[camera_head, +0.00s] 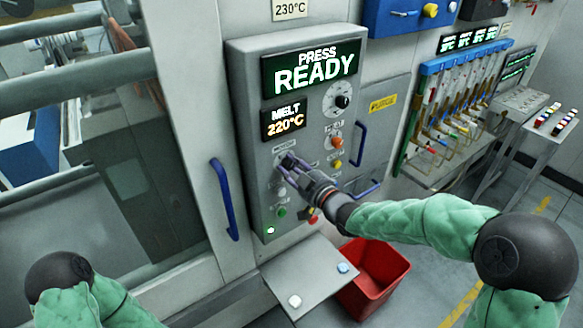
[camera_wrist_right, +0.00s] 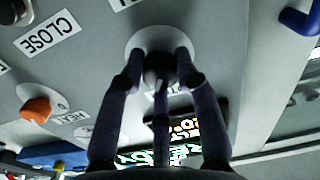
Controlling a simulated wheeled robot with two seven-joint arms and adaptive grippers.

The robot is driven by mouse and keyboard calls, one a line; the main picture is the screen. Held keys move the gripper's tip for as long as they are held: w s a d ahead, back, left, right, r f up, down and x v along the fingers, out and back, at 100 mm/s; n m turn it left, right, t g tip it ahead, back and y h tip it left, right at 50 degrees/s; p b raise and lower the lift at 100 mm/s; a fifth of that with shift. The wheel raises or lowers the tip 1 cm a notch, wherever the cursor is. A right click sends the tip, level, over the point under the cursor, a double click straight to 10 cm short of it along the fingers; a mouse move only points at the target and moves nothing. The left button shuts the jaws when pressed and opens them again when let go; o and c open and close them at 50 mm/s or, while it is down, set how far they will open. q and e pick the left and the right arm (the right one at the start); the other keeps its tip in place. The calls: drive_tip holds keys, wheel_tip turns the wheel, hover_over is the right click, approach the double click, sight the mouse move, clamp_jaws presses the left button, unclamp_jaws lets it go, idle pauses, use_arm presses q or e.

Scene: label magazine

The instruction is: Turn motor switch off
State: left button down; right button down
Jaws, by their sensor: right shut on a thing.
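The grey control panel (camera_head: 245,130) stands upright in the middle of the head view. My right gripper (camera_head: 288,163) reaches it from the right, just below the small MOTOR label (camera_head: 284,147). In the right wrist view my right gripper (camera_wrist_right: 160,72) has its fingers closed around a dark round knob (camera_wrist_right: 157,66), the motor switch, on a pale round plate (camera_wrist_right: 148,38). The fingers hide most of the switch in the head view. I cannot tell which way its pointer faces. My left gripper is out of view; only part of my left arm shows at lower left.
The panel carries a READY display (camera_head: 315,68), a black dial (camera_head: 342,101), an orange knob (camera_head: 336,142) and a yellow knob (camera_head: 335,164). A blue handle (camera_head: 224,200) is left of it. Below are a grey shelf (camera_head: 310,278) and a red bin (camera_head: 385,278).

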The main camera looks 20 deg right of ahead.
drive_tip(key=n+b, duration=0.9)
drive_tip(key=b, duration=0.5)
drive_tip(key=shift+f+n, duration=0.15)
drive_tip(key=shift+n, duration=0.25)
drive_tip(key=shift+n+b, duration=1.9)
drive_tip(key=shift+n, duration=0.1)
drive_tip(key=c, duration=0.9)
unclamp_jaws()
drive_tip(key=shift+a, duration=0.1)
